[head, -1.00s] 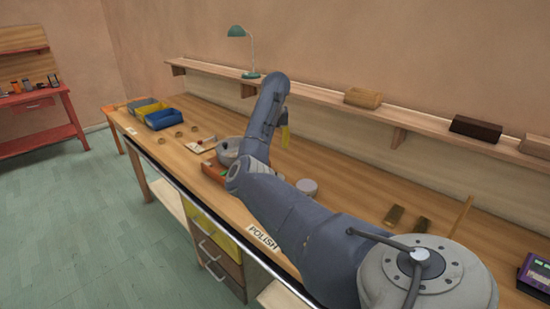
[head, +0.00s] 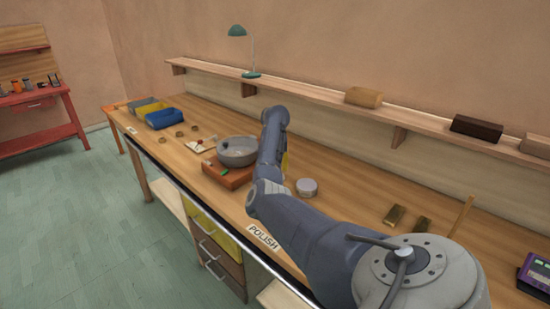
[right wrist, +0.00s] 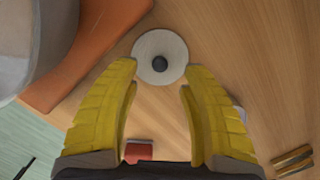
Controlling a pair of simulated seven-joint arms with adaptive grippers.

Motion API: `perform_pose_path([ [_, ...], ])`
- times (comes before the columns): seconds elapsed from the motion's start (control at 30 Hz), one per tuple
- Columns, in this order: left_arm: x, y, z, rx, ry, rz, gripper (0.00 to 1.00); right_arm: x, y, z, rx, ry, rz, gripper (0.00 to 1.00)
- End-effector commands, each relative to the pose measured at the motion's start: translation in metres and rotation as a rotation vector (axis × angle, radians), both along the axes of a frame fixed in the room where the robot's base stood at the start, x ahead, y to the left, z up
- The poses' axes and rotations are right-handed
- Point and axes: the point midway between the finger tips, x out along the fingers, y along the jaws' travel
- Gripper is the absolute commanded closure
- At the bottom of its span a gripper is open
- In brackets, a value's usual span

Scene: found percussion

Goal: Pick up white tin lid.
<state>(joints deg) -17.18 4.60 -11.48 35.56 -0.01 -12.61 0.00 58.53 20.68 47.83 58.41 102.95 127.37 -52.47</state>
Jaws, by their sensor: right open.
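The white tin lid (right wrist: 150,70) is a pale round disc with a dark knob in its middle. In the right wrist view it lies flat on the wooden bench, just beyond and between my fingertips. My right gripper (right wrist: 159,72) has yellow fingers spread apart, with nothing held between them. In the head view my right arm hides most of the gripper; only a bit of yellow (head: 285,163) shows. I cannot make out the lid there. My left gripper is not in view.
A grey bowl (head: 237,151) sits on an orange-brown board (head: 230,178) close to the lid. A round pale tin (head: 307,187) stands right of my arm. Brass-coloured bars (head: 395,215) lie further right. A shelf (head: 300,99) runs along the wall.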

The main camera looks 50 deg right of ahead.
Motion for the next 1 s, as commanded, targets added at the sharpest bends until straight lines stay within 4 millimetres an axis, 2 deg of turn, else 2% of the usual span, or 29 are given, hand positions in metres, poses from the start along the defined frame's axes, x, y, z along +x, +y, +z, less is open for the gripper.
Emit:
perform_pose_path([
  [0.3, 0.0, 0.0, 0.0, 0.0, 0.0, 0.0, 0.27, 0.003, -0.004, -0.037, 0.002, 0.003, 0.0, 0.55],
  [0.7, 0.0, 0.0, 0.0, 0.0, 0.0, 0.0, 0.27, 0.005, -0.005, -0.043, 0.001, 0.001, 0.0, 0.54],
  [1.0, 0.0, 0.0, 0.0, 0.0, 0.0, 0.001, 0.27, 0.005, -0.005, -0.043, 0.001, 0.001, 0.0, 0.89],
])
